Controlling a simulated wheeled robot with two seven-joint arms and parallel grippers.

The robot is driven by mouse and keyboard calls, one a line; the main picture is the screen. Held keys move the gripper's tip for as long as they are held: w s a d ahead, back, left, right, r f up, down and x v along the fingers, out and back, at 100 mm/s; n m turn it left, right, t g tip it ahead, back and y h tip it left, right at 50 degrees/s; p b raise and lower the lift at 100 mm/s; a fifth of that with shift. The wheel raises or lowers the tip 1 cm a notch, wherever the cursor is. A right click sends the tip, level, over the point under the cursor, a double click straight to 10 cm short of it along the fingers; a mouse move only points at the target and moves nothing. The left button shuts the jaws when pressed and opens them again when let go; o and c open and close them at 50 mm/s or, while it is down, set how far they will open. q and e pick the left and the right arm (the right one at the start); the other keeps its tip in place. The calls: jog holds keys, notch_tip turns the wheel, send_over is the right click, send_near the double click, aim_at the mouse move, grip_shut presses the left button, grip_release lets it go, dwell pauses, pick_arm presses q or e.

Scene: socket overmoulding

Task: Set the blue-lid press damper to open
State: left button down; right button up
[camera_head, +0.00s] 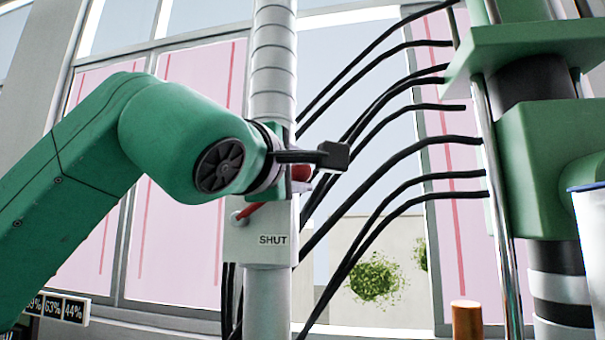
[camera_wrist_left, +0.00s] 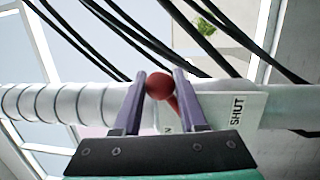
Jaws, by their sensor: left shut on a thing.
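The damper is a white vertical duct (camera_head: 271,75) with a lever on its box. The lever's red round knob (camera_wrist_left: 159,85) lies between the two fingers of my left gripper (camera_wrist_left: 160,79) in the left wrist view, and the gripper is shut on it. In the head view the left gripper (camera_head: 300,178) is at the duct, and my arm covers part of the lever. The red lever arm (camera_head: 248,210) shows at the box's left side. A "SHUT" label (camera_head: 272,240) is on the box below. In the left wrist view a second label shows only an "N" beside the fingers.
Several black hoses (camera_head: 380,150) run from behind the duct to the right. A green press column (camera_head: 545,150) stands at the right. A pale container with a blue rim (camera_head: 590,215) is at the right edge. An orange-brown cylinder (camera_head: 466,320) stands low at the right.

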pick_arm(q)
jog(key=shift+c, duration=2.3)
grip_release()
jog(key=shift+s+a+f+b, duration=0.15)
jog(key=shift+s+a+b, duration=0.05)
jog(key=shift+s+b, duration=0.2)
jog(key=b+v, duration=0.4)
jog(key=v, duration=0.9)
jog(key=shift+s+b, duration=0.35)
jog(key=shift+b, duration=0.05)
jog(key=shift+a, duration=0.15)
jog(key=shift+c, duration=0.3)
